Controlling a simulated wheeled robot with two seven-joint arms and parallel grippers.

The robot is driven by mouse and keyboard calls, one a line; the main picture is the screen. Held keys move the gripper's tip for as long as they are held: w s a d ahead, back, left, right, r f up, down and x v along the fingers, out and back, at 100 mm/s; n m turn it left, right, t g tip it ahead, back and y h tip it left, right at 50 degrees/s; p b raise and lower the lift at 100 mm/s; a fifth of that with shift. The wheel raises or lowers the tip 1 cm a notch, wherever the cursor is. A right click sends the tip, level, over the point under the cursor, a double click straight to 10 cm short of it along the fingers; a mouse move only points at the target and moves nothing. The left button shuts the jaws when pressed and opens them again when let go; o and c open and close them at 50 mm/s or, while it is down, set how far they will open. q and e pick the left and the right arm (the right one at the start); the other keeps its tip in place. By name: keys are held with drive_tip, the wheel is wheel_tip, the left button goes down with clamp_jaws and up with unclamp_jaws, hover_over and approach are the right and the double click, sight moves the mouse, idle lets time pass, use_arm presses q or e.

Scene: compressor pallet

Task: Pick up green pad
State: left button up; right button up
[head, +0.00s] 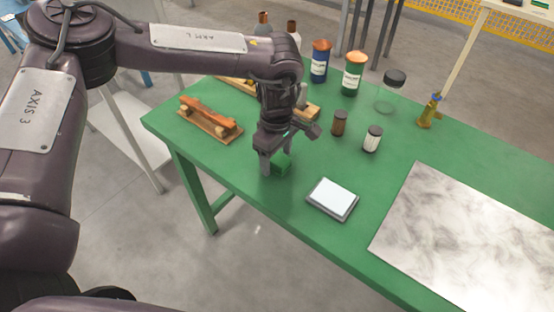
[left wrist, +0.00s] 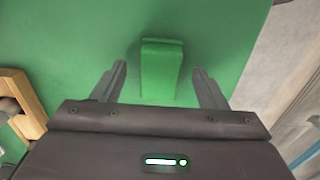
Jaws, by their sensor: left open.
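The green pad (head: 282,163) is a small green block on the green table, near its front edge at the left half. In the left wrist view the pad (left wrist: 161,70) stands out little from the table of the same colour. My left gripper (head: 276,165) points down at the pad. In the left wrist view the left gripper (left wrist: 161,85) is open, with one finger on each side of the pad and a gap on both sides. Whether the fingertips reach down to the table is hard to tell. My right gripper is not in view.
On the green table (head: 230,178), a wooden piece with an orange top (head: 208,117) lies left of the gripper. A small scale (head: 332,198) lies to the right, before a marbled sheet (head: 470,240). Brown (head: 339,122) and white (head: 372,138) bottles stand behind.

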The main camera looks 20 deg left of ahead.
use_arm(q)
drive_tip(key=shift+f, duration=0.5)
drive_tip(key=c, duration=1.1)
drive_tip(key=shift+o, duration=0.2)
drive_tip(key=shift+r, duration=0.15)
drive_tip(key=shift+r, duration=0.65)
wheel_tip(320, 180, up, 11)
wheel_tip(320, 180, up, 8)
drive_tip(key=f+p, duration=0.1)
hover_over(277, 157)
drive_tip(key=shift+r, duration=0.25)
